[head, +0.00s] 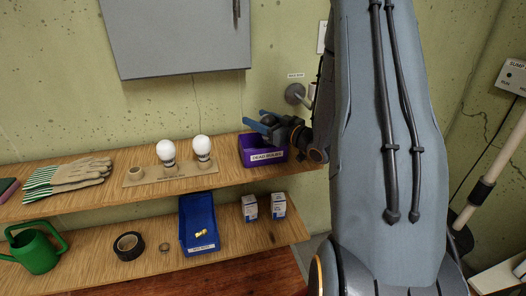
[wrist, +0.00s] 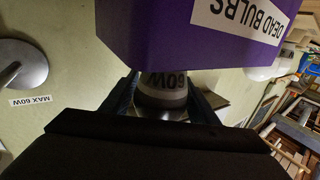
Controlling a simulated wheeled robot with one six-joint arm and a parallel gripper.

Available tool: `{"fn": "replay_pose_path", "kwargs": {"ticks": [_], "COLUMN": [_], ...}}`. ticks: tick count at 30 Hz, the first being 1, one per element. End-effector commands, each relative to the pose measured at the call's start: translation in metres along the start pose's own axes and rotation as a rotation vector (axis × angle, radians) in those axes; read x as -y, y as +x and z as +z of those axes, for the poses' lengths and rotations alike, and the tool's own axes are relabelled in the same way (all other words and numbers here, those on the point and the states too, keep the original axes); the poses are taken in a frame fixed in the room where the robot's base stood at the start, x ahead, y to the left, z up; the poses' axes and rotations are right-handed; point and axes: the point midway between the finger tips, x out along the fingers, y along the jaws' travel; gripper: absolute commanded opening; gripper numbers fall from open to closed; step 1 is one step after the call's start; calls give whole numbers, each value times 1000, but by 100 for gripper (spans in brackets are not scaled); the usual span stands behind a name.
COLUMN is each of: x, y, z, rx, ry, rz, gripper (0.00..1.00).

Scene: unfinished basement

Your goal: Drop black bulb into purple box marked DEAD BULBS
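The purple box (head: 248,158) with the DEAD BULBS label stands at the right end of the upper shelf. In the wrist view the purple box (wrist: 150,35) fills the top middle, its label tilted at the upper right. My gripper (head: 255,121) is over the back of the box in the head view, its blue fingers pointing left. In the wrist view my gripper (wrist: 162,98) has a bulb (wrist: 163,97) between its fingers, with a 60W mark on its collar. The rest of the bulb is hidden behind the box, so its glass colour cannot be told.
Two white bulbs (head: 167,152) stand in a wooden holder (head: 145,178) left of the box, with gloves (head: 75,175) further left. A wall lamp socket (head: 295,94) is right of the gripper. The lower shelf holds a blue bin (head: 199,218), tape (head: 128,246) and a green watering can (head: 35,252).

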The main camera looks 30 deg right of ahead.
Motion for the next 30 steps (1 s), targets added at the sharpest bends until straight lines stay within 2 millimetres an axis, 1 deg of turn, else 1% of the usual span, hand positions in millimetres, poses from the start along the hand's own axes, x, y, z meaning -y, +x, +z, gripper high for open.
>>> {"fn": "replay_pose_path", "kwargs": {"ticks": [1,2,10,13,16,24,27,30], "x": [0,0,0,-1,-2,-2,-1,0], "y": [0,0,0,-6,-19,-62,-72,-77], "z": [0,0,0,0,1,1,0,0], "rx": [0,0,0,0,1,0,-1,0], "ry": [0,0,0,0,0,-1,0,0], "rz": [0,0,0,3,3,4,3,0], "gripper": [63,67,67,67,67,67,67,67]}}
